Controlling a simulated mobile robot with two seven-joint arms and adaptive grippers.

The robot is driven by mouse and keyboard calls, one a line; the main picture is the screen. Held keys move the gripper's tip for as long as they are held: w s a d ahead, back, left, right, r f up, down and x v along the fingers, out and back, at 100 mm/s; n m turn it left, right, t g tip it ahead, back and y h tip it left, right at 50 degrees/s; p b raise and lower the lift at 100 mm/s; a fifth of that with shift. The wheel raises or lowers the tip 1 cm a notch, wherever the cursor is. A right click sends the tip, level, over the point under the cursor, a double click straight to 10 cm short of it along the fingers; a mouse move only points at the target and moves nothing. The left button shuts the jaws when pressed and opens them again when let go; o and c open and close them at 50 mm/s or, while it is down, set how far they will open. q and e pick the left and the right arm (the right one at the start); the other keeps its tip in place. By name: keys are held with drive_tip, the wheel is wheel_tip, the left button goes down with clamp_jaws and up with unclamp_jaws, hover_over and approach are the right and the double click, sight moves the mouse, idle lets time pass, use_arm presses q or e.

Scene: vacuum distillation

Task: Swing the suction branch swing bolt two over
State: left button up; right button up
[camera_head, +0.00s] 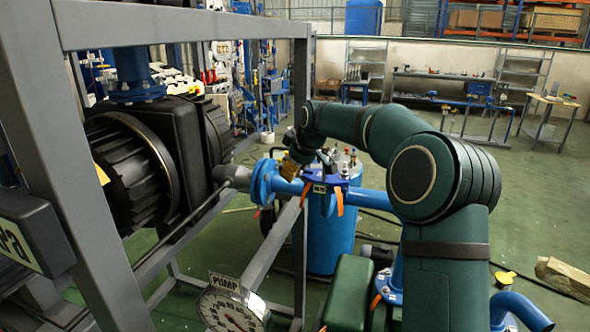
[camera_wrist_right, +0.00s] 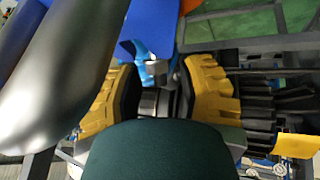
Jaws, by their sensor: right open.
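My right gripper (camera_head: 290,166) is at the blue suction branch flange (camera_head: 263,183), beside the frame post. In the right wrist view its yellow-padded fingers (camera_wrist_right: 160,95) are apart. A small metal nut-like end (camera_wrist_right: 156,70), possibly of a swing bolt, shows between the fingertips, with bare metal below it; I cannot tell whether either finger touches it. Which swing bolt it is cannot be told. In the head view the gripper and wrist hide most of the bolt area. My left gripper is not in view.
A grey steel frame (camera_head: 258,34) stands to the left around the black ribbed pump (camera_head: 132,165). Orange-handled blue valves (camera_head: 325,187) are close right of the flange, above a blue tank (camera_head: 330,235). A PUMP gauge (camera_head: 233,309) is at bottom.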

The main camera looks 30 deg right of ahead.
drive_tip(key=v, duration=1.1)
drive_tip(key=shift+s+r, duration=0.25)
drive_tip(key=shift+r, duration=0.1)
